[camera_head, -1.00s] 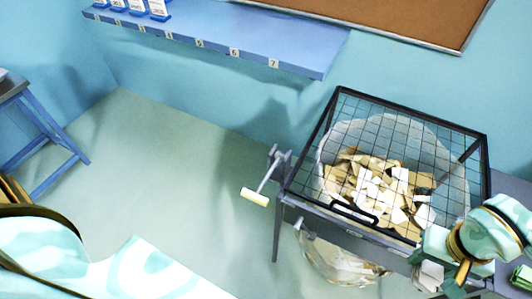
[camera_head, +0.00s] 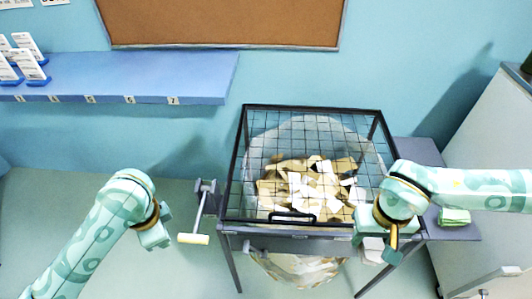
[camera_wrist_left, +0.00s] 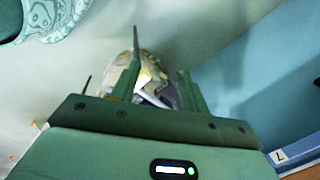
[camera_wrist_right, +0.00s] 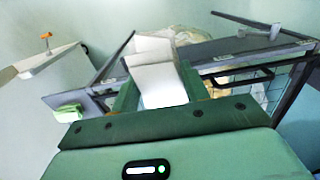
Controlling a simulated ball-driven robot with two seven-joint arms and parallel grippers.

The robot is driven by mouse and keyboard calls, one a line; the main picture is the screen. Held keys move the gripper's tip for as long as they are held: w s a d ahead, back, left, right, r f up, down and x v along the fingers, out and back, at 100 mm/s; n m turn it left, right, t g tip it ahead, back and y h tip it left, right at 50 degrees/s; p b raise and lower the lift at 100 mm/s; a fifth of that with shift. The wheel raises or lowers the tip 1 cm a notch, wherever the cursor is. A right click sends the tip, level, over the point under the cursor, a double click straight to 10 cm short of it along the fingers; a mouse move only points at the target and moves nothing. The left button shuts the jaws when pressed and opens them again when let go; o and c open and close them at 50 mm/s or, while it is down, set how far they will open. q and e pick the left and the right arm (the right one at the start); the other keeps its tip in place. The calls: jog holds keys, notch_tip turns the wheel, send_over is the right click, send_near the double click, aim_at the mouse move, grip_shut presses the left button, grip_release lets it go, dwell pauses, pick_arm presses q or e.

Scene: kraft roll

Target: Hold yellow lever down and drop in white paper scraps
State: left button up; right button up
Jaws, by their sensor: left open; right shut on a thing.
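The lever with the pale yellow handle (camera_head: 193,239) sticks out at the left side of the wire-mesh bin (camera_head: 232,190), its handle hanging low. My left gripper (camera_head: 158,228) is left of the handle, apart from it. In the left wrist view its jaws (camera_wrist_left: 160,88) are open and empty. My right gripper (camera_head: 372,236) is at the bin's front right corner, shut on a white paper piece (camera_head: 371,251). This paper (camera_wrist_right: 160,84) also shows between the fingers in the right wrist view. White scraps (camera_head: 308,200) lie among brown ones under the mesh.
A clear bag of scraps (camera_head: 300,268) hangs below the bin. A grey side table (camera_head: 418,152) with a green folded cloth (camera_head: 453,217) is at the right, by a pale cabinet (camera_head: 495,180). A blue shelf (camera_head: 120,85) is on the wall. The floor at left is clear.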

aim_at(181, 237)
pick_arm(q)
jog(key=d+r+m+h, duration=0.1)
jog(key=d+r+m, duration=0.3)
jog(key=r+m, duration=0.3)
jog(key=f, duration=0.4)
jog(key=w+f, duration=0.1)
jog(key=f, duration=0.6)
jog(key=shift+w+a+f, duration=0.15)
jog(key=shift+a+f, duration=0.1)
jog(key=shift+f, duration=0.1)
